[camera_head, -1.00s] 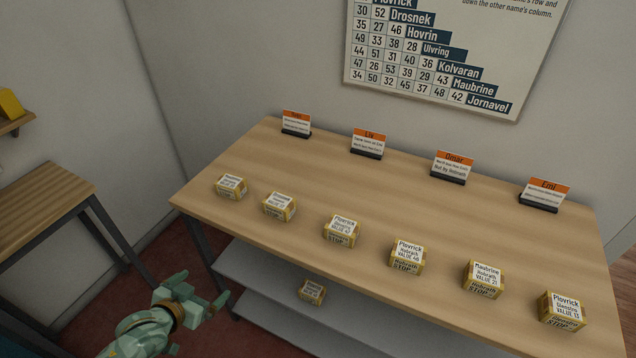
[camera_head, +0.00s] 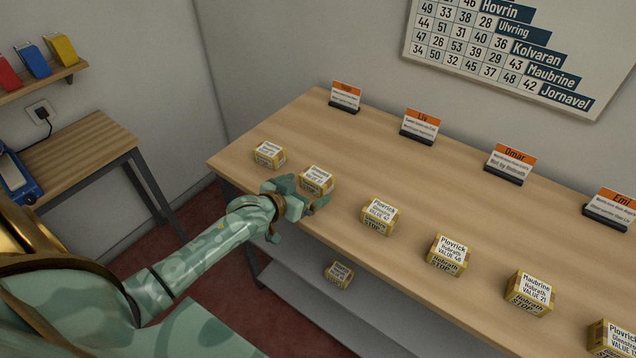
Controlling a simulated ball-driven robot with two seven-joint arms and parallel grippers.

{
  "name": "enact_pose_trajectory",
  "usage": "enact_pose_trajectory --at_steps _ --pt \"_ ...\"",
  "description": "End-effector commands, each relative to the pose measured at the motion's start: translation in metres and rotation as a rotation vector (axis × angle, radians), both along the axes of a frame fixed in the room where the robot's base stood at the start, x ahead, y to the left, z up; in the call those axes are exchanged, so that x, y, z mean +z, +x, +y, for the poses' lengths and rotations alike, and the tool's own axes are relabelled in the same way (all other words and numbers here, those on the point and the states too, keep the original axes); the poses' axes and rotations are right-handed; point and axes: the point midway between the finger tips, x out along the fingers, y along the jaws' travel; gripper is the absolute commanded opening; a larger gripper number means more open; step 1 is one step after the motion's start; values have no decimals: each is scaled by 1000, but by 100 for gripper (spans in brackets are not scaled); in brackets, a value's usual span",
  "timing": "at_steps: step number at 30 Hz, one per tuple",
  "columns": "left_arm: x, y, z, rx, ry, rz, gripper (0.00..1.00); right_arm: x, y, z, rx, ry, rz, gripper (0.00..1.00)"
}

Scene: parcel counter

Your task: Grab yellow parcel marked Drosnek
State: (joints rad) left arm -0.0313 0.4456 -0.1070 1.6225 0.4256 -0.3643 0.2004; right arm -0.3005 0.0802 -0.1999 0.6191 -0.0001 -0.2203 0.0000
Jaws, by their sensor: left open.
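Several small yellow parcels with white labels stand in a row on the wooden counter (camera_head: 345,135). The leftmost parcel (camera_head: 270,154) and the second parcel (camera_head: 316,180) have labels too small to read surely. The third parcel (camera_head: 380,215) and fourth parcel (camera_head: 448,255) read Plovrick, and the fifth parcel (camera_head: 530,292) reads Maubrine. I cannot make out Drosnek on any label. My left gripper (camera_head: 302,207) is open and empty at the counter's front edge, just in front of the second parcel and partly over its lower side. My right gripper is not in view.
Another parcel (camera_head: 339,274) lies on the grey shelf (camera_head: 310,305) below. Name cards, Liv (camera_head: 419,126) and Omar (camera_head: 509,163) among them, stand along the back. A number chart (camera_head: 500,50) hangs on the wall. A side table (camera_head: 75,150) stands at left.

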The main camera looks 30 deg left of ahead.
Motion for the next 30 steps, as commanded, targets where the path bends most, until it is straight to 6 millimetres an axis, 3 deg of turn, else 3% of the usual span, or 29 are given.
enact_pose_trajectory --at_steps 8,16,17,22,30 --pt "-16 41 -1 1 0 0 98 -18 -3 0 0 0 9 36" --pt "-15 45 -2 0 1 0 98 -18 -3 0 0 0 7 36" --pt "-15 44 -1 0 1 0 93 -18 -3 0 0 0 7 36" --pt "-15 44 -1 1 1 0 46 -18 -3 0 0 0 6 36" --pt "-14 44 -1 1 1 -1 46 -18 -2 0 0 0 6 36"
